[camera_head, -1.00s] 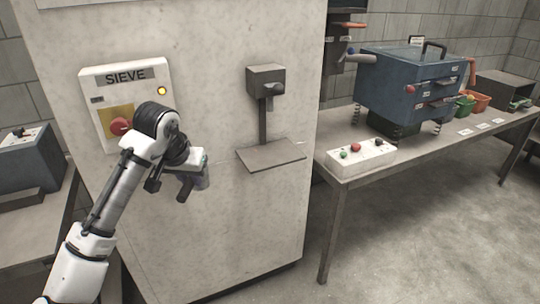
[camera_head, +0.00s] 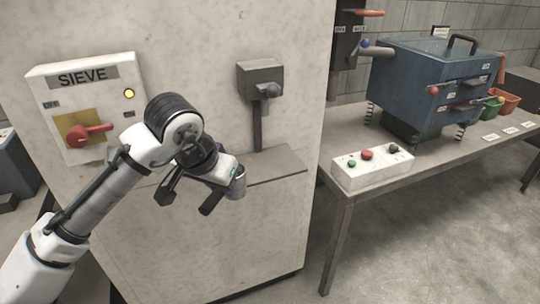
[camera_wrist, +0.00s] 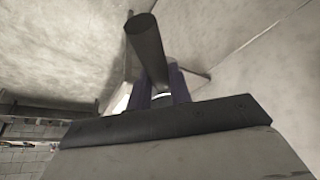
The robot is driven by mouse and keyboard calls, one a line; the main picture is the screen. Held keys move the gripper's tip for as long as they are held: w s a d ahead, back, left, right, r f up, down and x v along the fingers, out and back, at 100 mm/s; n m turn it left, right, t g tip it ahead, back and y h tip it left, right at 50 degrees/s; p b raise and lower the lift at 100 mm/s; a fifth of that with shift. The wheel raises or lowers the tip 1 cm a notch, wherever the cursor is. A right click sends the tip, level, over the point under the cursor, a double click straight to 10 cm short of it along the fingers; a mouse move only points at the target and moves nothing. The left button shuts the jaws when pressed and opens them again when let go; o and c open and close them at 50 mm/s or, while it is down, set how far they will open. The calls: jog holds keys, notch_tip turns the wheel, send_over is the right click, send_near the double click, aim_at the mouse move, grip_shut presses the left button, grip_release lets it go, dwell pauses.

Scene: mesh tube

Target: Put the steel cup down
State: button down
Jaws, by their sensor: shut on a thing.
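I cannot tell whether the cup touches the shelf. In the wrist view, two purplish fingers (camera_wrist: 162,88) stand behind a dark cylinder, with a small bright patch beside them that may be the cup.
A dispenser (camera_head: 260,82) with a lever is mounted above the shelf. A SIEVE panel (camera_head: 85,105) with a red handle is at left. The table (camera_head: 345,190) at right bears a white button box (camera_head: 372,168) and a blue machine (camera_head: 425,85). Its front left corner is bare.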

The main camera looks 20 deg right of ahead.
jog(key=w+d+f+p, duration=0.1)
jog(key=w+d+p, duration=0.1)
jog(key=w+d, duration=0.2)
jog(key=w+d+p, duration=0.1)
jog(key=w+d, duration=0.3)
jog(key=w, duration=0.1)
jog(key=w+d+f+p, duration=0.1)
jog(key=w+d+p, duration=0.1)
jog(key=w+d, duration=0.2)
jog(key=shift+w+d+f+p, duration=0.1)
jog(key=shift+w+f+p, duration=0.1)
jog(key=shift+f+p, duration=0.1)
jog(key=shift+f, duration=0.4)
jog(key=shift+f, duration=0.15)
jog(key=c, duration=1.3)
grip_release()
jog(key=b+v, duration=0.2)
jog(key=v, duration=1)
